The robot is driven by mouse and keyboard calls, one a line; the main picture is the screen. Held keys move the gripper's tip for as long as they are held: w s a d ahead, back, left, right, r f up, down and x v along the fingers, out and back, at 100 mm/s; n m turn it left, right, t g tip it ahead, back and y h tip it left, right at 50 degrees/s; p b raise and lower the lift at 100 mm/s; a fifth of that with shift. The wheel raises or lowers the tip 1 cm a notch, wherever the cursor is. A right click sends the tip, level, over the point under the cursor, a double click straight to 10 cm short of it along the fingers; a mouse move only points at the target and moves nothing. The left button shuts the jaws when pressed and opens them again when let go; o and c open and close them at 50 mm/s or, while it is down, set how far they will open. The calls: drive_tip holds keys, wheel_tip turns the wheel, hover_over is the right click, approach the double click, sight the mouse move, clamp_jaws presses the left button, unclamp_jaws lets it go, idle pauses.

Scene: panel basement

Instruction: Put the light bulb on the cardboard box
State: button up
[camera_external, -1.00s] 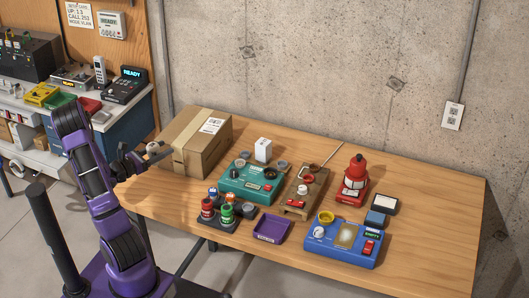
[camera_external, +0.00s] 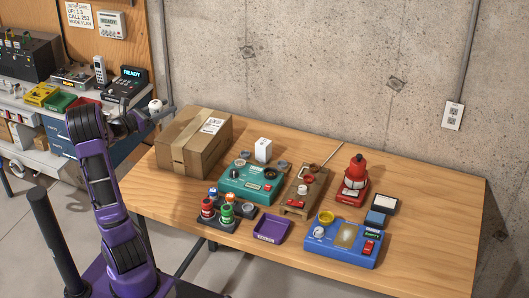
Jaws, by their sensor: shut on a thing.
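The cardboard box (camera_external: 192,152) stands closed at the left end of the wooden table, with tape and a white label on its top. My gripper (camera_external: 158,113) is shut on the light bulb (camera_external: 155,105), a small white round thing at its fingers. In the picture, the gripper and bulb show just above and left of the box's back left top edge. They look raised clear of the box, but the exact gap in depth cannot be told.
On the table (camera_external: 420,225) right of the box are a teal device (camera_external: 250,184), a rack of small bottles (camera_external: 226,215), a purple tray (camera_external: 271,229), a wooden stand (camera_external: 304,190), a red beacon (camera_external: 354,178) and a blue device (camera_external: 345,243). The far right is clear.

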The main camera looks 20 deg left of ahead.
drive_tip(key=w+n+y+b, duration=0.1)
drive_tip(key=w+b, duration=0.3)
drive_tip(key=w, duration=1.6)
drive_tip(key=shift+t, duration=0.3)
drive_tip(key=f, duration=0.3)
drive_tip(key=f+b, duration=0.1)
drive_tip(key=f, duration=0.6)
drive_tip(key=shift+w+d, duration=0.2)
drive_tip(key=shift+w, duration=0.05)
hover_over(200, 123)
drive_tip(key=shift+f+b, duration=0.4)
drive_tip(key=shift+f, duration=1.65)
drive_tip(key=shift+a, duration=0.1)
drive_tip(key=shift+f, duration=0.25)
drive_tip(key=o, duration=1.4)
drive_tip(key=shift+r, duration=0.1)
drive_tip(key=shift+r, duration=0.1)
